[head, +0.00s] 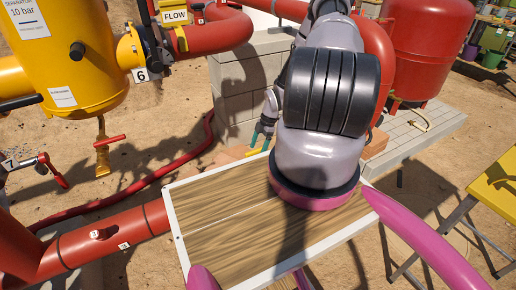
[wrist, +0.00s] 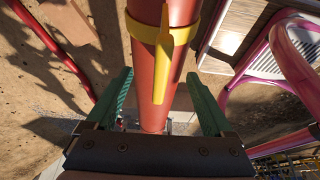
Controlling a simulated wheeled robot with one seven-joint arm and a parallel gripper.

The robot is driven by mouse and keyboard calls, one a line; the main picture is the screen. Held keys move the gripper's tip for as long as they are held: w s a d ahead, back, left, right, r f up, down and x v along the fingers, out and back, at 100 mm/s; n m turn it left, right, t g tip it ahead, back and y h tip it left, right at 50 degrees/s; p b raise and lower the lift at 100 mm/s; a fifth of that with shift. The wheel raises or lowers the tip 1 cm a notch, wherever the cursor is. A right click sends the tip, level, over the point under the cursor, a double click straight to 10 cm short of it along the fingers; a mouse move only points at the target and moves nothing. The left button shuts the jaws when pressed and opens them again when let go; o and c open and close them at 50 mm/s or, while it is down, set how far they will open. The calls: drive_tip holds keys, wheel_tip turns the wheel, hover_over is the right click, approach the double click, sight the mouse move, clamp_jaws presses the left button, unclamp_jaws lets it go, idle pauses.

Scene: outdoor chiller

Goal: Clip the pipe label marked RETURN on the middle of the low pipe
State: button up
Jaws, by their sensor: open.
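The low red pipe (head: 125,225) runs behind the table from the lower left in the head view. In the wrist view the red pipe (wrist: 150,75) runs up the middle. A yellow band with a narrow tab, apparently the pipe label (wrist: 163,62), is around this pipe. Its tab points toward me, nearly edge-on, and no lettering is readable. My gripper (wrist: 160,100) is open, with a green finger on each side of the tab and pipe, apart from the tab. In the head view my gripper (head: 262,132) shows beyond the table, partly behind my arm.
A wood-topped table (head: 215,215) with a white rim stands close in front. A thin red hose (head: 150,178) lies on the sand. Concrete blocks (head: 240,85) and a red tank (head: 430,45) stand behind. A yellow FLOW label (head: 174,17) is on the upper pipe.

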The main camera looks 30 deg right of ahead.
drive_tip(key=shift+v, duration=3.5)
drive_tip(key=v, duration=1.1)
drive_tip(key=s+a+r+m+t+h, duration=0.1)
drive_tip(key=a+r+m+h, duration=0.2)
drive_tip(key=r, duration=0.7)
drive_tip(key=s+a+r+m, duration=0.15)
drive_tip(key=r+m, duration=0.35)
drive_tip(key=r, duration=0.5)
drive_tip(key=s+a+r+m+t+h, duration=0.1)
drive_tip(key=a+r+m+h, duration=0.2)
drive_tip(key=r, duration=0.7)
drive_tip(key=s+a+r+m+t+y, duration=0.4)
drive_tip(key=s+a+r+m, duration=0.7)
drive_tip(key=s+r, duration=0.5)
drive_tip(key=shift+s+a+r+m+t, duration=0.25)
drive_tip(key=shift+a+t, duration=0.35)
drive_tip(key=shift+a, duration=0.35)
